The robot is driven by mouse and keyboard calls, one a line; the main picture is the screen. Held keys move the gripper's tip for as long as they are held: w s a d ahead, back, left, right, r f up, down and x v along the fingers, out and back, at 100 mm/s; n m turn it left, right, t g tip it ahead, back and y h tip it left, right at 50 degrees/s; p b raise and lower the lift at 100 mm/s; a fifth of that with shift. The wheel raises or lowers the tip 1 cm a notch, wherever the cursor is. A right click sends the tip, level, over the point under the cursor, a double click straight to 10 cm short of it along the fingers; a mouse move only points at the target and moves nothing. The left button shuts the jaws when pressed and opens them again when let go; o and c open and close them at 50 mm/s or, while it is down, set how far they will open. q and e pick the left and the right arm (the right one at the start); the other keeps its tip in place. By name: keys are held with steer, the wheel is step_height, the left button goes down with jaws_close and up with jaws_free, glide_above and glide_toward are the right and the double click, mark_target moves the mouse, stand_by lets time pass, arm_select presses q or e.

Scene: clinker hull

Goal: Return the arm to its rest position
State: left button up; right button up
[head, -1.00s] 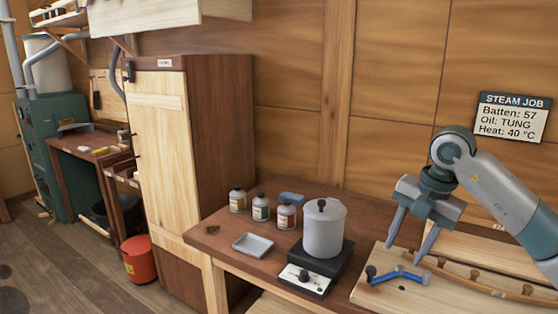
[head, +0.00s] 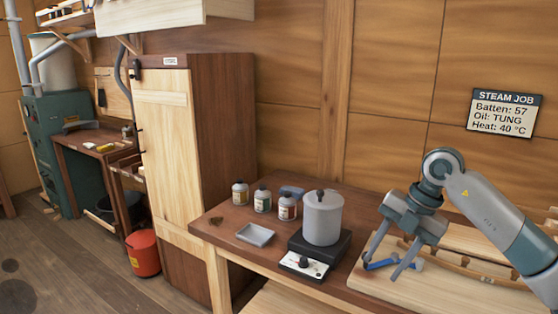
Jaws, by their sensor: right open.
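My right gripper (head: 385,261) comes in from the right on its grey arm and is open. Its two fingers point down over a blue handle-like tool (head: 380,264) on the pale wooden board (head: 370,287). The fingers overlap the tool in this view, and I cannot tell whether they touch it. Nothing shows held between them. My left gripper does not show.
On the bench (head: 225,222) stand a grey pot (head: 322,219) on a hot plate (head: 300,264), several small bottles (head: 262,199) and a shallow tray (head: 255,235). A tall cabinet (head: 225,130) is left of it. A red bucket (head: 143,254) stands on the floor.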

steer(key=a+f+m+y, duration=0.1)
steer(key=a+f+y, duration=0.55)
steer(key=a, duration=0.25)
steer(key=a+f+m+y, duration=0.1)
steer(key=a+f+y, duration=0.5)
steer(key=a+y, duration=0.15)
steer(key=w+d+f+m+t+h, duration=0.1)
steer(key=d+f+m+t+h, duration=0.2)
steer(key=f+m+t, duration=0.7)
steer(key=w+d+f+m+t+h, duration=0.1)
steer(key=d+f+m+t+h, duration=0.3)
steer(key=f, duration=1)
steer(key=s+d+f+m+g+h, duration=0.2)
steer(key=s+d+f+m+h, duration=0.15)
steer(key=s+f, duration=0.75)
steer(key=s+d+f+m+g+h, duration=0.15)
steer(key=s+f+m+h, duration=0.35)
steer(key=f, duration=0.9)
steer(key=s+f+g, duration=0.2)
steer(key=s+f, duration=0.3)
steer(key=s, duration=0.4)
steer(key=s+f+m+g, duration=0.1)
steer(key=s+f, duration=0.3)
steer(key=s, duration=0.5)
steer(key=s+f+g, duration=0.3)
steer(key=s+f, duration=0.2)
steer(key=s, duration=0.5)
steer(key=shift+d+f+h, duration=0.3)
steer(key=shift+d+h, duration=0.05)
steer(key=shift+h, duration=0.1)
